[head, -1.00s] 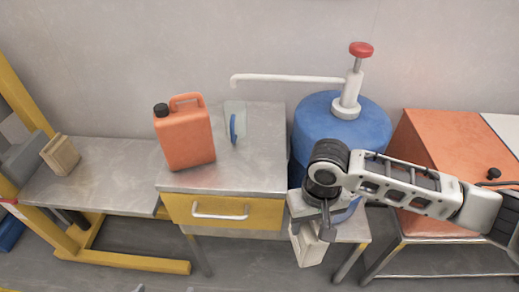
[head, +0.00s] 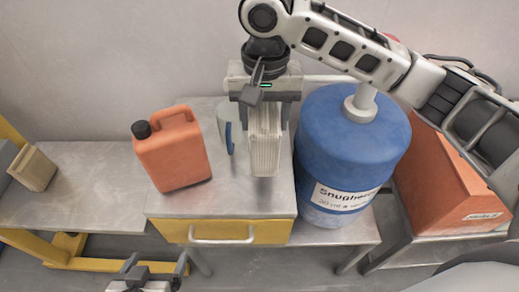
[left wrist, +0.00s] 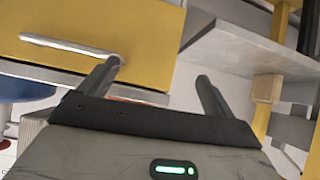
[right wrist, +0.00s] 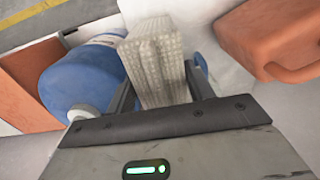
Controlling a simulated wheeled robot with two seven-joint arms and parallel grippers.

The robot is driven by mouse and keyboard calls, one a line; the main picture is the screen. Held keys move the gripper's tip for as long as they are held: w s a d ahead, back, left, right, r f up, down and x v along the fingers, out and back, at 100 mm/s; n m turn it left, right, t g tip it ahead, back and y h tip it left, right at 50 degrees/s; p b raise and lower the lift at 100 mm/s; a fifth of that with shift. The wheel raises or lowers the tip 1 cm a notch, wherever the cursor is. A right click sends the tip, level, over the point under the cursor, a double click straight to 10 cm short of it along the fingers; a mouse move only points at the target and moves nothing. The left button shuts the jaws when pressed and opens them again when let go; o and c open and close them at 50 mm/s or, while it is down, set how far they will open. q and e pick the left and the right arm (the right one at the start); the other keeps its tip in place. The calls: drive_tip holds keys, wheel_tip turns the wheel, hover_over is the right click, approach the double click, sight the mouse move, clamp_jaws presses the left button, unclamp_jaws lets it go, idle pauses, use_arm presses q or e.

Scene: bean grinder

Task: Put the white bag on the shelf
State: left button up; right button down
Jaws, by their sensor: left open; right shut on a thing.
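The white bag (head: 264,150) is a pale, ribbed upright block. My right gripper (head: 265,108) is shut on its upper part, over the right side of the metal cabinet top (head: 215,190). I cannot tell whether the bag's bottom touches the top. In the right wrist view the bag (right wrist: 155,60) stands between the two fingers (right wrist: 162,95). My left gripper (head: 155,268) is open and empty, low in front of the cabinet; it also shows in the left wrist view (left wrist: 160,80). A lower metal shelf surface (head: 95,180) lies left of the cabinet.
An orange jerrycan (head: 173,155) and a blue-and-white item (head: 228,130) stand on the cabinet top, left of the bag. A large blue drum (head: 345,150) stands close right. A tan block (head: 32,168) sits far left. The yellow drawer (head: 222,232) is shut.

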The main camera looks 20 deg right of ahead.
drive_tip(key=f, duration=0.4)
drive_tip(key=shift+s, duration=0.25)
wheel_tip(320, 180, down, 4)
drive_tip(key=shift+f, duration=0.1)
drive_tip(key=c, duration=0.6)
unclamp_jaws()
use_arm(q)
drive_tip(key=shift+s+f, duration=0.1)
drive_tip(key=shift+s, duration=0.25)
drive_tip(key=shift+s+f, duration=0.1)
drive_tip(key=shift+s, duration=0.15)
use_arm(e)
wheel_tip(320, 180, up, 12)
drive_tip(key=shift+r, duration=0.15)
use_arm(q)
drive_tip(key=shift+w, duration=0.15)
